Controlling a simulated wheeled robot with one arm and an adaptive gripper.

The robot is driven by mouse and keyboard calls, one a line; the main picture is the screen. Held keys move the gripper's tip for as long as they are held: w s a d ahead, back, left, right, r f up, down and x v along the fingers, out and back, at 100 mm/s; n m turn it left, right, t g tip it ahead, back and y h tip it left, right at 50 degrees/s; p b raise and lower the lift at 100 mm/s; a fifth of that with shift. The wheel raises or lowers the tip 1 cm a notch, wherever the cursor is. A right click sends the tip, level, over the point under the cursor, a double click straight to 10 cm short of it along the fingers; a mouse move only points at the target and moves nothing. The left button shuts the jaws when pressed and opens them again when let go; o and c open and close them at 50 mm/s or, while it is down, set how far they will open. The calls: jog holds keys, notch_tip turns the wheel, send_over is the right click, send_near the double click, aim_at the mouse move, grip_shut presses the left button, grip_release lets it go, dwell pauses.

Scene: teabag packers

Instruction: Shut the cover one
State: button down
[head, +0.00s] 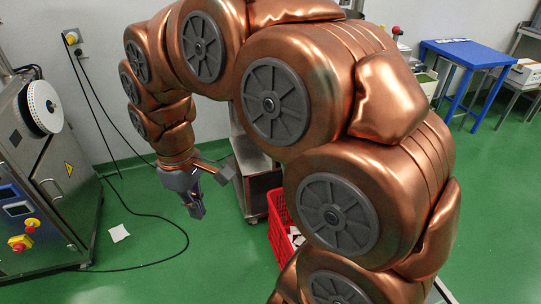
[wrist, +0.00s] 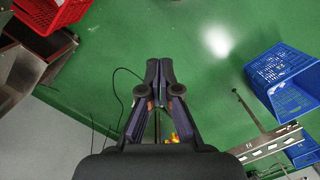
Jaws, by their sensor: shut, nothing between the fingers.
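I cannot tell which part is cover one. A steel machine (head: 45,170) stands at the left in the head view, with a slanted front panel, a small handle (head: 47,187) and a yellow warning label. The panel looks closed, but its edges are hard to make out. My gripper (head: 198,210) hangs pointing down over the green floor, to the right of the machine and apart from it. In the wrist view my gripper (wrist: 160,64) has its fingertips together, with nothing between them.
A white reel (head: 42,107) and red buttons (head: 27,232) sit on the machine. A cable crosses the floor by a paper scrap (head: 119,233). A red crate (head: 276,231) stands behind my arm. A blue table (head: 470,52) stands far right. The wrist view shows a blue crate (wrist: 290,99).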

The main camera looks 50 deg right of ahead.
jog(key=w+d+f+n+b, duration=0.1)
jog(key=w+d+f+n, duration=0.1)
jog(key=w+d, duration=0.7)
jog(key=w+d+f+n+b, duration=0.1)
jog(key=w+d+f+n, duration=0.1)
jog(key=w+d, duration=0.7)
jog(key=w+d+f+h+b, duration=0.1)
jog(key=d+f, duration=0.2)
jog(key=d, duration=0.4)
jog(key=w+d+f+n, duration=0.1)
jog(key=w+d+f, duration=0.15)
jog(key=d, duration=0.35)
jog(key=w+d+f+h+b, duration=0.1)
jog(key=d+f, duration=0.3)
jog(key=d, duration=0.3)
jog(key=s+d+f+p, duration=0.4)
jog(key=f, duration=0.5)
jog(key=shift+f+g, duration=0.25)
jog(key=shift+g, duration=0.05)
jog(key=shift+s+d, duration=0.1)
